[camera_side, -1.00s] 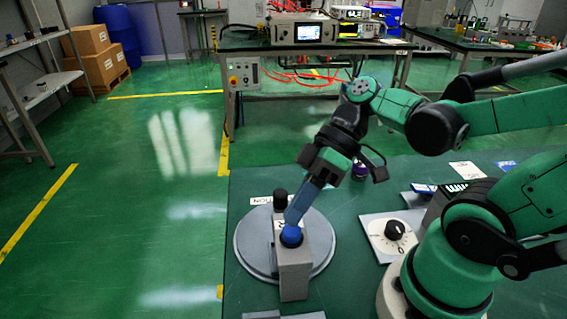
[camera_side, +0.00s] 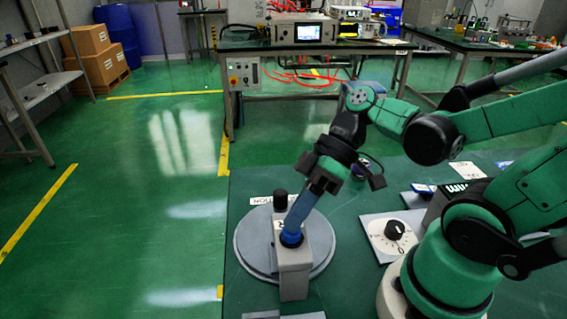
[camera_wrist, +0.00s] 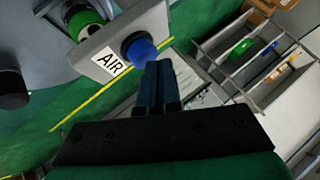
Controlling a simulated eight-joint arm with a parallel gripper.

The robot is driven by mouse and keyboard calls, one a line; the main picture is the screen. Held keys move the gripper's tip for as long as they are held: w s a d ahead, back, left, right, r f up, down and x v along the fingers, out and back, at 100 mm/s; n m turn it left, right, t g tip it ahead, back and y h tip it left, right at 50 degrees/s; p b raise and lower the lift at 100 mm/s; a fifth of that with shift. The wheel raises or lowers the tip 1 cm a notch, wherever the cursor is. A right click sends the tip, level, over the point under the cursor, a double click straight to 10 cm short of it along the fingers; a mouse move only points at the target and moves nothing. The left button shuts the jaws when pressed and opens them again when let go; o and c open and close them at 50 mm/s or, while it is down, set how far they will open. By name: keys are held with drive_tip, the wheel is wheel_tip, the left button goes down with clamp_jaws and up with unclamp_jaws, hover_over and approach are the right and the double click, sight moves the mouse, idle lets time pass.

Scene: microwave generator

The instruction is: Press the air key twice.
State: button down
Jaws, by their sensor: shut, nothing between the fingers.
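The air key is a round blue button (camera_side: 291,239) on top of a grey box (camera_side: 294,274), which stands on a round grey plate (camera_side: 252,243). In the wrist view the blue button (camera_wrist: 139,49) sits beside a white label reading AIR (camera_wrist: 108,61). My gripper (camera_side: 294,228) is shut and empty, its blue fingers slanting down to the button in the side view. In the wrist view the shut fingertips (camera_wrist: 157,66) are at the button's lower edge. I cannot tell for certain whether they touch it.
A black knob (camera_side: 280,199) stands on the plate behind the button. A white panel with a black dial (camera_side: 394,229) lies to the right. In the wrist view a grey divided tray (camera_wrist: 245,60) holds small coloured items.

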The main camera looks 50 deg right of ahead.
drive_tip(key=shift+f, duration=0.35)
drive_tip(key=shift+r, duration=0.1)
idle(0.4)
drive_tip(key=shift+r, duration=0.9)
drive_tip(key=shift+r, duration=0.1)
drive_tip(key=shift+r, duration=2.4)
idle(0.4)
wheel_tip(320, 180, up, 4)
drive_tip(key=shift+f, duration=0.1)
drive_tip(key=shift+f, duration=0.15)
idle(0.3)
